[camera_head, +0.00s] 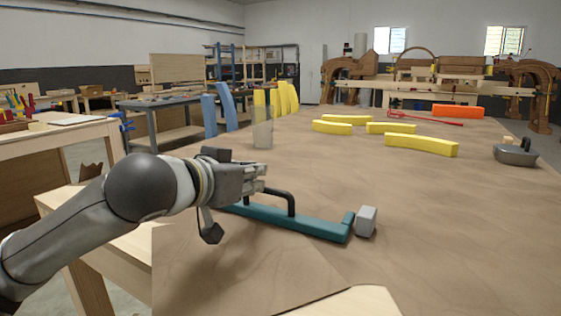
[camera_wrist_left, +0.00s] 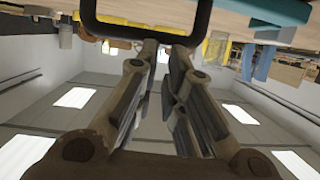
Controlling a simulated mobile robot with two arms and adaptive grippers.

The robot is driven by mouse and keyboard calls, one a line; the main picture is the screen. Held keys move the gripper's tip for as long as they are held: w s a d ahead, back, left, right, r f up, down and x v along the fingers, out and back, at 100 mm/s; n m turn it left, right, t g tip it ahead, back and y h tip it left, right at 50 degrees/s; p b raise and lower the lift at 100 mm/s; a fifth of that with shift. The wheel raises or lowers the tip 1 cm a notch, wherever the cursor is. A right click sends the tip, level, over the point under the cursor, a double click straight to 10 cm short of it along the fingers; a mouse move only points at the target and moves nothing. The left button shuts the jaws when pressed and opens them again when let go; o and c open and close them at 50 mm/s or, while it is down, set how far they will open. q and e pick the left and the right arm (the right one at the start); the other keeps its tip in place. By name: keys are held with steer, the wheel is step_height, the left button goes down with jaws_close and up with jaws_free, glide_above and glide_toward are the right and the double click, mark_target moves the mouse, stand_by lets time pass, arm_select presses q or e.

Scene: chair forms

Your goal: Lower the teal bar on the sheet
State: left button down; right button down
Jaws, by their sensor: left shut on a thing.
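The teal bar (camera_head: 290,222) is long and low, with a short raised end at its right and a black looped handle (camera_head: 291,201) on top. It lies along the near part of the brown sheet (camera_head: 335,165); whether it touches the sheet or hangs just above it I cannot tell. My left gripper (camera_head: 262,180) is shut on the handle at its left side and hides part of it. In the left wrist view the black handle (camera_wrist_left: 146,33) crosses at the fingertips of my left gripper (camera_wrist_left: 163,50). My right gripper is in neither view.
A small grey block (camera_head: 366,221) stands by the bar's right end. Blue (camera_head: 209,116) and yellow (camera_head: 285,98) curved pieces stand at the back left, near a translucent cylinder (camera_head: 262,133). Several yellow curved pieces (camera_head: 421,145) lie farther back. A grey tool (camera_head: 516,154) sits at right.

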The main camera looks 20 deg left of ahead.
arm_select(q)
steer(key=shift+g, duration=0.6)
steer(key=s+f, duration=0.2)
steer(key=s, duration=0.1)
steer(key=s+a, duration=0.1)
steer(key=shift+s+a+f, duration=0.1)
steer(key=shift+s+f, duration=0.05)
steer(key=shift+f, duration=0.25)
steer(key=s+r+t, duration=0.1)
steer(key=s+r, duration=0.5)
steer(key=shift+s+a+r, duration=0.15)
steer(key=shift+s+r, duration=0.05)
steer(key=shift+s, duration=0.2)
